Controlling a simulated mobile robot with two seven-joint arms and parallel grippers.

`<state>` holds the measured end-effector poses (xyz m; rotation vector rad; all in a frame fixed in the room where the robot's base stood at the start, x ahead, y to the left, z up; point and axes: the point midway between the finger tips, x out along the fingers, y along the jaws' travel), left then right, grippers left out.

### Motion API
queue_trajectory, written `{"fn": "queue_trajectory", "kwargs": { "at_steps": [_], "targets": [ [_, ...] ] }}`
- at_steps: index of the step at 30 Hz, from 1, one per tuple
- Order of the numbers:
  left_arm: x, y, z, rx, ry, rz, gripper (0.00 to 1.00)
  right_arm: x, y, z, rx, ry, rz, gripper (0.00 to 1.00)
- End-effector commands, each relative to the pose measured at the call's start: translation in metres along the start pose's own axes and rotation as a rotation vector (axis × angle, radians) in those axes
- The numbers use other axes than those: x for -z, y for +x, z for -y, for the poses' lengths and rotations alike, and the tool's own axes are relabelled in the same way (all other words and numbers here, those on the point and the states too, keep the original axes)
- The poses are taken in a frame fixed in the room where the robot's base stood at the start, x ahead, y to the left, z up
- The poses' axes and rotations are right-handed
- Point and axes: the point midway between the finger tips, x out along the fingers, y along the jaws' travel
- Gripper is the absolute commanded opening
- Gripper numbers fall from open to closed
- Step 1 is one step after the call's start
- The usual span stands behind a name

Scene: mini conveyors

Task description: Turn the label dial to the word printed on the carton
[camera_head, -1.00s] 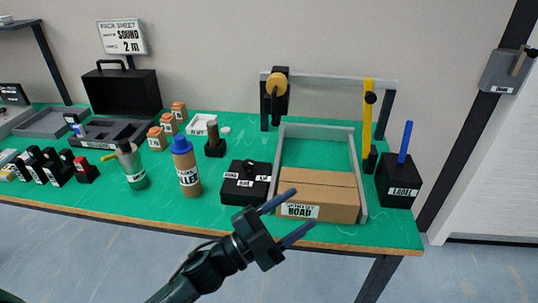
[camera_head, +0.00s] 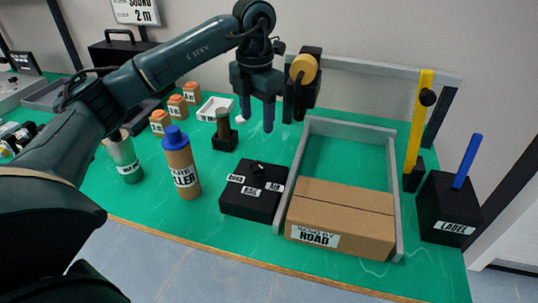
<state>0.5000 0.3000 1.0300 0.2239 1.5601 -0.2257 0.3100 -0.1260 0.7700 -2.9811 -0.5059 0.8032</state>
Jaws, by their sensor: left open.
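The cardboard carton (camera_head: 340,212) lies at the front of a grey-railed lane, and the label on its front reads "ROAD". The label dial (camera_head: 253,192) is a black box just left of the carton, with a small dark knob on top and several white word tags around it. The tags are too small to read surely. My left gripper (camera_head: 257,120) hangs fingers down above and behind the dial box, open and empty, apart from the knob. My right gripper is out of view.
A black block labelled "LABEL" with a blue lever (camera_head: 467,160) stands at the right. A yellow upright (camera_head: 418,120) is beside the lane. A blue-capped bottle (camera_head: 181,165) and a stamp-like post (camera_head: 223,130) stand left of the dial. A black-and-tan roller head (camera_head: 303,75) is right of my gripper.

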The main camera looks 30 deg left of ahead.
Motion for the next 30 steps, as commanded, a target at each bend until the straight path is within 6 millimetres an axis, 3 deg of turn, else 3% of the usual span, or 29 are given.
{"fn": "queue_trajectory", "kwargs": {
  "at_steps": [5, 18, 24, 30],
  "targets": [
    [0.001, 0.019, -0.001, -0.005, -0.002, -0.006, 0.54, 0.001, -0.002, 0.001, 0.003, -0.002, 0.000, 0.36],
    [0.001, 0.106, 0.000, -0.002, 0.000, -0.005, 0.54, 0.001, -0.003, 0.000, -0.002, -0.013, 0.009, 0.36],
    [0.000, 0.126, 0.000, 0.000, 0.001, -0.001, 0.54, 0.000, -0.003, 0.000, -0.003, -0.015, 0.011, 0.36],
    [0.000, 0.130, 0.000, -0.001, 0.001, -0.001, 0.54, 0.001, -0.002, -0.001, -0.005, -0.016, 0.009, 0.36]
  ]
}}
